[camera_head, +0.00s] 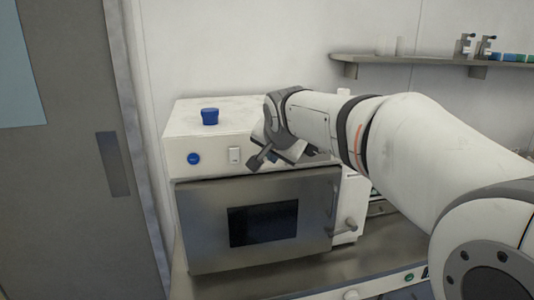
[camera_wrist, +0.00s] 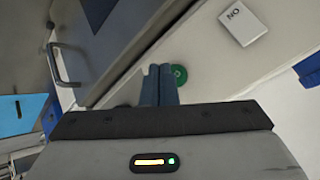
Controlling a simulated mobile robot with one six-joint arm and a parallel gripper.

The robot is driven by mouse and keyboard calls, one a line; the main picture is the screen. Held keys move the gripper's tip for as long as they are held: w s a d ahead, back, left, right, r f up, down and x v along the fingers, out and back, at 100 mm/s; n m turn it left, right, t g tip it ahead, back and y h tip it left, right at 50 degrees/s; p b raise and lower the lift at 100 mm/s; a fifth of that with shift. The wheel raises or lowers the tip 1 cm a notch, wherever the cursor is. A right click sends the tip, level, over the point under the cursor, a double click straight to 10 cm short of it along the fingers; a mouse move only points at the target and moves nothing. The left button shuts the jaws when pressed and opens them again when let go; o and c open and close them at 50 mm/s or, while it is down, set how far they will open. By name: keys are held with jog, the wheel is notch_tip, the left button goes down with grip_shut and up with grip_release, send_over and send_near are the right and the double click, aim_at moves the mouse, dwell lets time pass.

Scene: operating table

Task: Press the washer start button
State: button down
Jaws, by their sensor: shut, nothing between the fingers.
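The washer (camera_head: 183,123) is a white box with a grey metal door (camera_head: 205,215) and a dark window. In the wrist view a round green button (camera_wrist: 181,75) sits on its white front panel, right beside my fingertips and partly covered by them. I cannot tell whether they touch it. My gripper (camera_head: 254,164) is in front of the panel's right part and hides the green button in the head view. Its two fingers (camera_wrist: 158,70) are shut together with nothing between them.
A white switch (camera_head: 235,155) and a blue round button (camera_head: 194,158) are on the panel's left. A door handle (camera_head: 340,228) sticks out at the right. A wall shelf (camera_head: 430,60) holds small items at the upper right.

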jog(key=shift+w, duration=0.1)
dwell(0.6)
jog(key=shift+w+a, duration=0.1)
jog(key=shift+w, duration=0.3)
jog(key=shift+w+a, duration=0.1)
jog(key=shift+w, duration=0.25)
dwell(0.5)
jog(key=shift+s, duration=0.1)
jog(key=shift+s+d+b, duration=0.2)
jog(key=shift+s+b, duration=0.25)
jog(key=shift+s, duration=0.25)
jog(key=s+b, duration=0.1)
jog(key=s, duration=0.1)
jog(key=s+d+b, duration=0.1)
jog(key=s, duration=0.1)
jog(key=shift+s+d+b, duration=0.2)
jog(key=shift+s+b, duration=0.1)
jog(key=shift+s, duration=0.1)
